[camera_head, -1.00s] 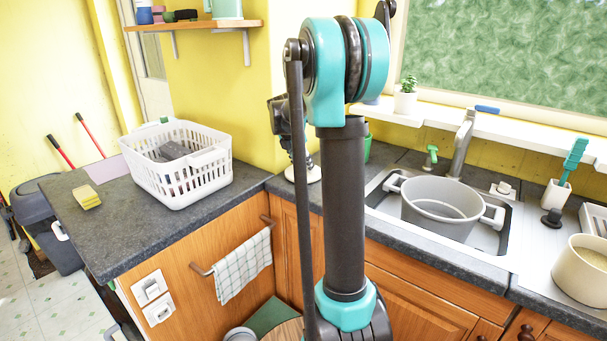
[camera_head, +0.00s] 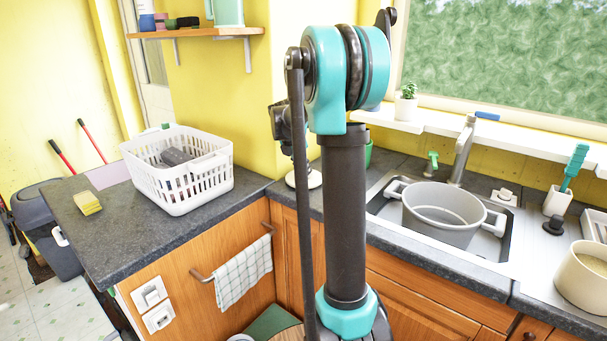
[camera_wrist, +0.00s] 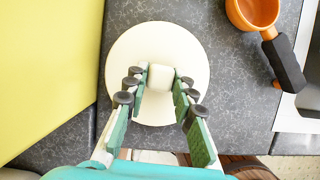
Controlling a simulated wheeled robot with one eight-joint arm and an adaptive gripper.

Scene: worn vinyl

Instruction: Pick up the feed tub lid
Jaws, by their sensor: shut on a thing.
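The feed tub lid is a round white disc with a block-like white knob in the middle, seen from above in the wrist view (camera_wrist: 135,50). My gripper (camera_wrist: 160,80) has its green-padded fingers on either side of the knob and is shut on it. The fingers cover part of the lid's near half. In the head view a white disc edge, apparently the lid (camera_head: 314,180), shows at the counter corner, mostly behind my arm. My gripper is largely hidden there. I cannot tell whether the lid touches the counter.
An orange cup with a black handle (camera_wrist: 285,62) lies right of the lid. A yellow wall (camera_wrist: 45,70) is close on the left. In the head view, a white basket (camera_head: 190,185) stands left, and a grey pot (camera_head: 440,225) sits in the sink on the right.

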